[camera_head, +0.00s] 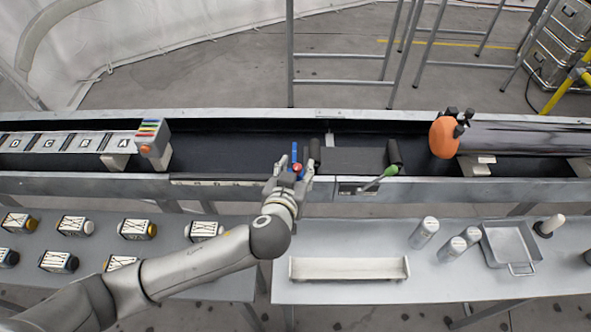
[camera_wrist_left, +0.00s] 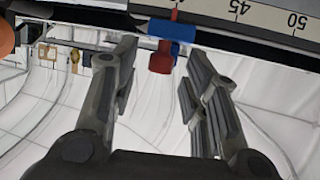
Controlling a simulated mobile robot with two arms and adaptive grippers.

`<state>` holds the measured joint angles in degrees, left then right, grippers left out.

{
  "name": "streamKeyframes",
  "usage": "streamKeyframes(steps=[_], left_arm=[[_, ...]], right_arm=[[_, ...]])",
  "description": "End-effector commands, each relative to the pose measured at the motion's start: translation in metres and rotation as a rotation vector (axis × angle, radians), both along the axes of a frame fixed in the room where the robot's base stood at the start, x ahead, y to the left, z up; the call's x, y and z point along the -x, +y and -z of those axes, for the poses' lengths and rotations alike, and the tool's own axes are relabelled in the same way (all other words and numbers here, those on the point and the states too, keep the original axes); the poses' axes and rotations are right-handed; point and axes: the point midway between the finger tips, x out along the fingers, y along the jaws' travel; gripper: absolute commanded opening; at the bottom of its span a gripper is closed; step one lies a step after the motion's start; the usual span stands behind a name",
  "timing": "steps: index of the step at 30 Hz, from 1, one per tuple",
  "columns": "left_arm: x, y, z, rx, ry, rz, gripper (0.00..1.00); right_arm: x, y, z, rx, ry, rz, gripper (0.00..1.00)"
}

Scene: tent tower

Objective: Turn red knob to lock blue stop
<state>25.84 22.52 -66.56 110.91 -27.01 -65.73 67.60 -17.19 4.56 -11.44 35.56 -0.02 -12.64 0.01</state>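The red knob (camera_head: 297,167) sits on the near rail of the long trough, just in front of the upright blue stop (camera_head: 294,152). In the left wrist view the red knob (camera_wrist_left: 161,58) hangs from the blue stop (camera_wrist_left: 172,28), beside a ruler scale marked 45 and 50. My left gripper (camera_head: 290,180) is at the knob in the head view, its fingers partly covering the rail. In the left wrist view its two fingers are spread, with the knob appearing between their tips; whether they touch it I cannot tell. My right gripper is in no view.
A green-tipped lever (camera_head: 390,171) stands to the right on the rail. An orange object (camera_head: 444,137) with black fittings is farther right.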

Motion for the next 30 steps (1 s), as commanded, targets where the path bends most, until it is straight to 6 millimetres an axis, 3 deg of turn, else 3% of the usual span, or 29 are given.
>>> streamKeyframes(steps=[1, 9, 17, 30], left_arm=[[0.0, 0.0, 0.0, 0.0, 0.0, 0.0, 0.35], [0.0, 0.0, 0.0, 0.0, 0.001, 0.0, 0.0], [0.0, 0.003, 0.002, -0.003, 0.007, 0.043, 0.0], [-0.002, 0.007, 0.0, -0.005, 0.007, 0.327, 0.0]], right_arm=[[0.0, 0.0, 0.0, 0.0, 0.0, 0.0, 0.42], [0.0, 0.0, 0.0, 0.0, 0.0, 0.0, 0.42], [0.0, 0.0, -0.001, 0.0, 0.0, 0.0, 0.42], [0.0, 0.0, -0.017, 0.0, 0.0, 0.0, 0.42]])
